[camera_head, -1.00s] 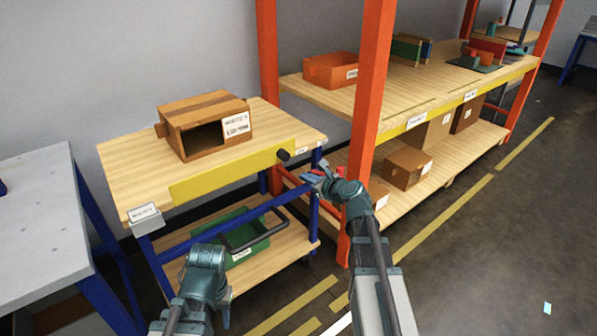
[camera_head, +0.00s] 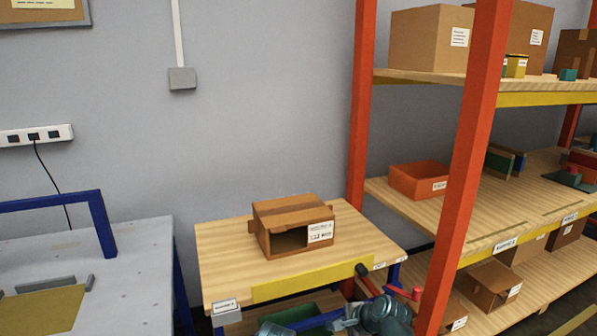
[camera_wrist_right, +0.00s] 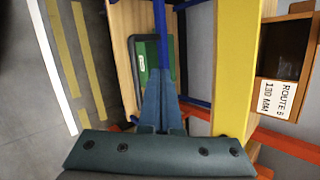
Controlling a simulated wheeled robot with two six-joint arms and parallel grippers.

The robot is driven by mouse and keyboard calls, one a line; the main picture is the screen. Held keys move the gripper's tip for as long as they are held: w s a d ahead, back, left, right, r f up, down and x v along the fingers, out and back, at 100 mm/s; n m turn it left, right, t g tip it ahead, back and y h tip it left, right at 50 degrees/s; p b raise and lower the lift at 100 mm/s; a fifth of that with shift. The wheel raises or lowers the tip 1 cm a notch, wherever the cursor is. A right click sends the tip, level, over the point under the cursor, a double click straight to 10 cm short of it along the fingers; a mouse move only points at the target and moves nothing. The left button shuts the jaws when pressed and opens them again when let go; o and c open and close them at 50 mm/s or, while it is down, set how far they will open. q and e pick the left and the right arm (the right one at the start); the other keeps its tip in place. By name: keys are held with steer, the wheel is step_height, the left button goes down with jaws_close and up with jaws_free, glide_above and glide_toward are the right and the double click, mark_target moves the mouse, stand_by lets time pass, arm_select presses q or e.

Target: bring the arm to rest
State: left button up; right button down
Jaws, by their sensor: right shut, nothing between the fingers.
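My right gripper (camera_head: 345,320) is at the bottom edge of the head view, in front of the lower part of the wooden cart. In the wrist view its two fingers (camera_wrist_right: 161,72) are together with nothing between them. Beyond them, in that view, are a blue cart post and a green crate (camera_wrist_right: 143,62). My left arm shows only as a small teal piece at the bottom of the head view, and its gripper is out of sight.
A cart (camera_head: 225,262) bears an open cardboard box (camera_head: 285,216); a black-tipped handle sticks out at its right. An orange rack post (camera_head: 462,170) stands close right of my right arm. A grey table (camera_head: 130,300) is at left.

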arm_select(q)
step_height(320, 180, up, 15)
steer(key=p, duration=1.2)
steer(key=shift+p, duration=0.3)
arm_select(e)
steer(key=s+a+r+n+g+h, duration=0.2)
steer(key=s+r+n+g+h, duration=0.1)
steer(key=s+n, duration=0.6)
steer(key=s+a+r+n+g+h, duration=0.2)
steer(key=s+r+n, duration=0.4)
steer(key=s+n, duration=0.3)
steer(key=shift+a+r+n+g+h, duration=0.25)
steer(key=shift+n+g+h, duration=0.15)
steer(key=shift+g+h, duration=0.55)
arm_select(q)
steer(key=shift+r, duration=0.1)
